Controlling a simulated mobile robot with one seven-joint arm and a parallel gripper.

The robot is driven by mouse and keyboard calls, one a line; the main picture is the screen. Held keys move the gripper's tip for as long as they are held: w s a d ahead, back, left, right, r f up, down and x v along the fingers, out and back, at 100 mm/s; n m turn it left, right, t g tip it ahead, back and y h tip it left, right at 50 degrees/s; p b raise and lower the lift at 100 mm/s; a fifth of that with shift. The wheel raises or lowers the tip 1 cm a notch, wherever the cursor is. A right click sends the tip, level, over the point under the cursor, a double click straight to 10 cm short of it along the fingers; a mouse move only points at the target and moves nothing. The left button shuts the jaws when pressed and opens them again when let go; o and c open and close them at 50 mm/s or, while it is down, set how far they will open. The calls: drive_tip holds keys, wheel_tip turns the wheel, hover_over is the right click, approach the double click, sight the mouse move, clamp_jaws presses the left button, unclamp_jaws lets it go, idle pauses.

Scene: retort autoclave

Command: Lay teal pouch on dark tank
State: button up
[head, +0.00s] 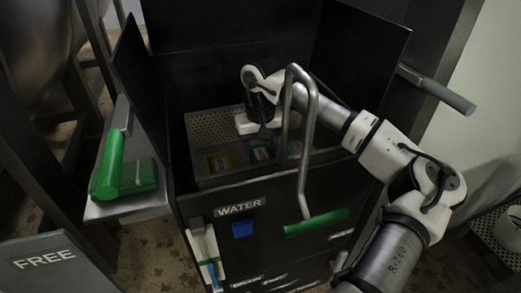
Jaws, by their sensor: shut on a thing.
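The teal pouch (261,153) shows small and partly covered inside a perforated metal basket (203,127). My gripper (258,137) reaches down into the basket over the teal pouch. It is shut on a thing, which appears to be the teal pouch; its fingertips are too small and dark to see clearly. A dark open-topped box (275,218) labelled WATER surrounds the basket. I take it to be the dark tank, but cannot be sure.
A bent metal handle (304,165) with a green grip rises in front of the basket. Tall dark panels (225,65) stand around it. A green handle (112,165) is at left, above a FREE panel (50,262).

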drive_tip(key=shift+f, duration=0.1)
drive_tip(key=shift+f, duration=0.1)
drive_tip(key=o, duration=1)
